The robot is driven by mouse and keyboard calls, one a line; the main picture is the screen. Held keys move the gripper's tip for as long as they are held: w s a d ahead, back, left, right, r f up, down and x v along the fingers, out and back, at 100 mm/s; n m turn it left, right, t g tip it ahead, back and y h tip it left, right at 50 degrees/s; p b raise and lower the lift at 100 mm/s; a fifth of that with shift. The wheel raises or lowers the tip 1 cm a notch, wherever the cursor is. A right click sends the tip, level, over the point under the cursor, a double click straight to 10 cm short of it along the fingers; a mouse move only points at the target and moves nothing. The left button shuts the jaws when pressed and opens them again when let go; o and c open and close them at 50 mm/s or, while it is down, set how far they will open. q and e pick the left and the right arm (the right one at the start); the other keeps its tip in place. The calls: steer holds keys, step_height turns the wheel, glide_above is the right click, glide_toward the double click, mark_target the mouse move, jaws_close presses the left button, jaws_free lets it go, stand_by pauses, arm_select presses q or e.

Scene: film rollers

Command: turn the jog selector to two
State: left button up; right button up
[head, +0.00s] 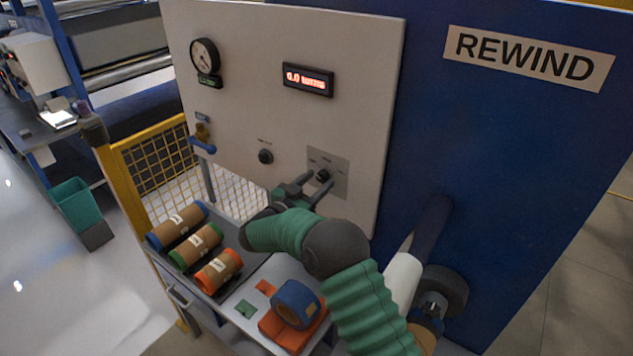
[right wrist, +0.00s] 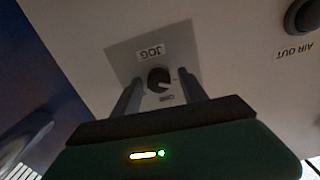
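The jog selector (head: 322,175) is a small black knob on a grey plate (head: 340,181) low on the pale panel. In the right wrist view the knob (right wrist: 158,79) sits under a JOG label (right wrist: 151,54), with a pale pointer mark on it. My right gripper (head: 318,184) reaches up to the plate, its two fingers spread. In the right wrist view the fingers (right wrist: 158,88) stand one on each side of the knob, with a gap on both sides. The small markings around the knob are too blurred to read. My left gripper is not in view.
A black AIR OUT knob (right wrist: 302,15) lies beside the plate; it also shows in the head view (head: 265,157). A gauge (head: 204,56), a red display (head: 307,79) and a blue-handled valve (head: 203,141) are on the panel. Wrapped rolls (head: 196,245) lie on the cart below.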

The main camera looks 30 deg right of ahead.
steer(key=shift+a, duration=0.1)
steer(key=c, duration=0.5)
steer(key=shift+s+d+r, duration=0.1)
steer(key=shift+d, duration=0.1)
jaws_close()
steer(key=shift+m+b, duration=0.8)
steer(key=shift+b, duration=0.4)
steer(key=m+b, duration=0.9)
steer(key=b, duration=0.3)
steer(key=shift+m, duration=0.3)
steer(key=m+b, duration=0.9)
steer(key=b, duration=0.2)
steer(key=shift+m, duration=0.4)
steer(key=shift+r+m+b, duration=0.25)
steer(key=shift+m+b, duration=1)
steer(key=shift+m, duration=0.25)
